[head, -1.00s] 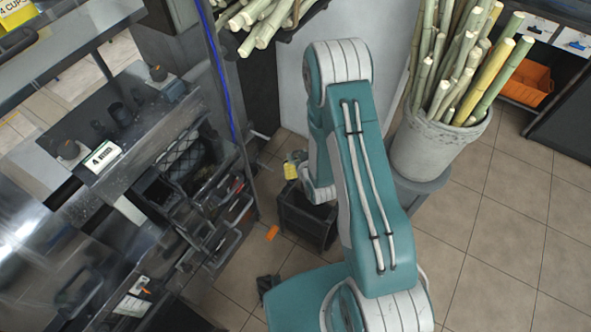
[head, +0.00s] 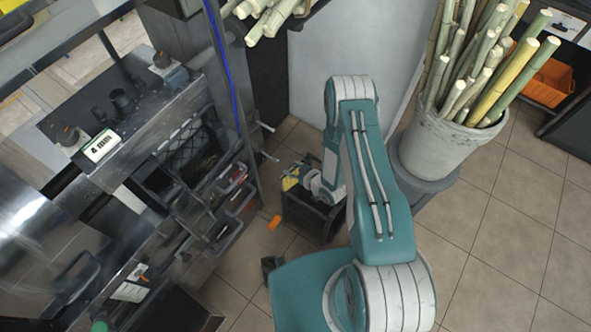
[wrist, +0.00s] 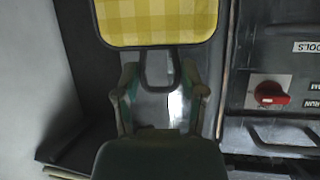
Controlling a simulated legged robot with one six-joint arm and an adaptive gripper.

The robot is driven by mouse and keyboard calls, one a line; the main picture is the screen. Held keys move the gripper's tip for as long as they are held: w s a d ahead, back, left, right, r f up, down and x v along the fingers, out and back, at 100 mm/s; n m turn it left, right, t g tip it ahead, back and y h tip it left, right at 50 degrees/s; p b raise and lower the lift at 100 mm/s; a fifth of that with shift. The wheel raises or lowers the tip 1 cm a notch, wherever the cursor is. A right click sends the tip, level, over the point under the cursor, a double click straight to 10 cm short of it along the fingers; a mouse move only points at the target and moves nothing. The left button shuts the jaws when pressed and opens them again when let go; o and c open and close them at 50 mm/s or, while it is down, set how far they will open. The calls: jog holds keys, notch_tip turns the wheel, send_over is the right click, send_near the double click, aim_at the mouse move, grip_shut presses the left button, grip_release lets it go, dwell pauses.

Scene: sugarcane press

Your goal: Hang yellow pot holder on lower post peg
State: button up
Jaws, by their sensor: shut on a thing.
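The yellow pot holder (head: 290,183) shows small beside my gripper in the head view. In the wrist view the yellow checked pot holder (wrist: 155,22) with dark trim fills the top, and its dark loop hangs down between my fingers. My gripper (wrist: 162,88) is shut on the pot holder at the loop end. In the head view my gripper (head: 312,182) is small and partly hidden by my arm. The metal post (head: 240,130) stands left of the pot holder. Its lower peg (head: 268,156) is a short light rod pointing toward the pot holder, with a gap between them.
Another peg (head: 265,127) sits higher on the post. A dark crate (head: 312,215) stands on the floor below my gripper. A bucket of cane (head: 440,150) is on the right. A panel with a red knob (wrist: 270,95) is at right in the wrist view.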

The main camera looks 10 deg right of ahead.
aim_at(274, 159)
jog(key=shift+w+a+f, duration=0.15)
jog(key=shift+w+a, duration=1.05)
jog(key=shift+a, duration=0.15)
jog(key=shift+w+a+f, duration=0.15)
jog(key=shift+w+a, duration=1.05)
jog(key=shift+a, duration=0.1)
jog(key=shift+w+a+f, duration=0.35)
jog(key=shift+w+f, duration=0.1)
jog(key=o, duration=1.2)
jog(key=shift+c, duration=0.2)
jog(key=v, duration=1.2)
